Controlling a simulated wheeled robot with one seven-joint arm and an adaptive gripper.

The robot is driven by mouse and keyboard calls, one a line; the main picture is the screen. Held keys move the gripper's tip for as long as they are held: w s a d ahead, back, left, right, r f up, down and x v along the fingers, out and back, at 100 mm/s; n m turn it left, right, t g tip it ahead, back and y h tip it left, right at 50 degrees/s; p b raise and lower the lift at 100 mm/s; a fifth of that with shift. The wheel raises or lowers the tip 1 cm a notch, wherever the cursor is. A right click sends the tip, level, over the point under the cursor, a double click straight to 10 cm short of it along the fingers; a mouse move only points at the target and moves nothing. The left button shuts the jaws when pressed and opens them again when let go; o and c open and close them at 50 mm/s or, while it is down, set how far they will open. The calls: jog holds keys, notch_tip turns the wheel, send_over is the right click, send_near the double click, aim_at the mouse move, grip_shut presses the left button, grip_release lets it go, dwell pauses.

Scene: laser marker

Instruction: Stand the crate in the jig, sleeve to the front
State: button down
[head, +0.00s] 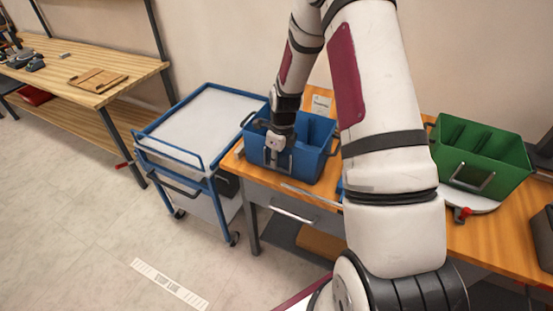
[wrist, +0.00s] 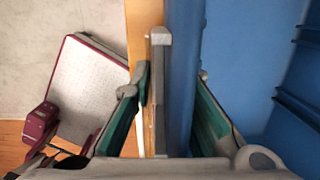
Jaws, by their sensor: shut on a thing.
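A blue crate (head: 305,166) stands upright on the wooden bench, near its left end. My gripper (head: 276,155) reaches down to its front wall and is shut on the grey handle and blue wall there. In the wrist view my gripper (wrist: 172,95) has one green-padded finger on each side of the grey handle (wrist: 159,75) and blue wall (wrist: 184,70). A green crate (head: 495,160) stands at the right on a pale plate (head: 484,204) with a red-handled clamp (head: 463,214) at its front. I cannot make out a sleeve on the blue crate.
A blue-framed trolley (head: 200,120) stands left of the bench (head: 510,232). A small sign (head: 320,104) is behind the blue crate. A second workbench (head: 85,75) is at far left; floor is open in front.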

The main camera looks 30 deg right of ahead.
jog(key=c, duration=2)
grip_release()
jog(key=shift+f, duration=0.15)
jog(key=o, duration=0.4)
jog(key=shift+o, duration=0.2)
